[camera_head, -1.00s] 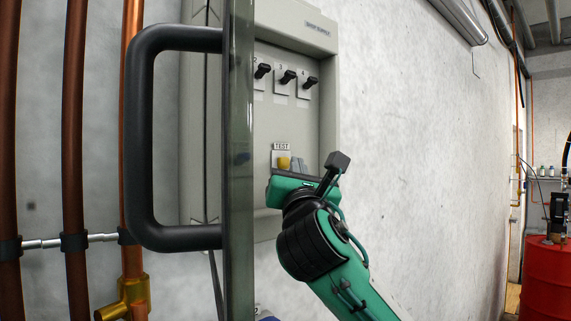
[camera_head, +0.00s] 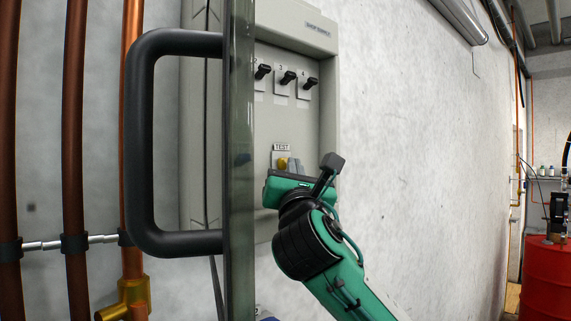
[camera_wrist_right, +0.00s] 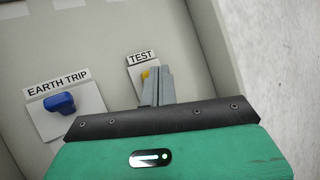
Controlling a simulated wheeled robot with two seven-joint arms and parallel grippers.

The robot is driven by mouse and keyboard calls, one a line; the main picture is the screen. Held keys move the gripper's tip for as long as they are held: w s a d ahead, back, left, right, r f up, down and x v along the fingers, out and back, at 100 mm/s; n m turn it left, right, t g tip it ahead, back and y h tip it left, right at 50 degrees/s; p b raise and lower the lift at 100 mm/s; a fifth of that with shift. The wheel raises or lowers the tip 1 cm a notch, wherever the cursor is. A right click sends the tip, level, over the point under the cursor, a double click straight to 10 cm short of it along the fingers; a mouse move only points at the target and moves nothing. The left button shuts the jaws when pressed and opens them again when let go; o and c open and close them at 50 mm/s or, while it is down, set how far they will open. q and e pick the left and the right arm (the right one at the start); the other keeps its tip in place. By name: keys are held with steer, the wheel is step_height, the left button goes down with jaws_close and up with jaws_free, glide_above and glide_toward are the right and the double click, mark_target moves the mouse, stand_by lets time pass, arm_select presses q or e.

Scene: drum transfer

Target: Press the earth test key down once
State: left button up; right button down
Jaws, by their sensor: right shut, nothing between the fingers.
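The test key is a yellow button (camera_head: 282,163) under a TEST label on the grey panel. It also shows in the right wrist view (camera_wrist_right: 146,74), partly hidden behind the fingers. My right gripper (camera_head: 297,165) is shut and empty, its grey fingertips (camera_wrist_right: 157,72) just to the right of the yellow key. I cannot tell whether the fingertips touch the key. My left gripper is not in view.
The grey panel box (camera_head: 330,100) holds several black switches (camera_head: 287,78) above the key. A blue EARTH TRIP switch (camera_wrist_right: 60,103) sits left of the key. A door edge with a large black handle (camera_head: 138,140) stands on the left. Blank wall (camera_head: 420,140) lies to the right.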

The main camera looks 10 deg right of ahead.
steer(key=shift+w+a, duration=0.2)
steer(key=shift+w, duration=0.2)
stand_by(0.8)
steer(key=shift+s, duration=0.1)
steer(key=shift+s+d, duration=0.45)
steer(key=shift+s, duration=0.2)
steer(key=s+d, duration=0.1)
steer(key=s, duration=0.1)
steer(key=s+d, duration=0.1)
steer(key=s, duration=0.1)
steer(key=shift+s+d, duration=0.15)
steer(key=shift+d, duration=0.05)
stand_by(0.4)
stand_by(0.5)
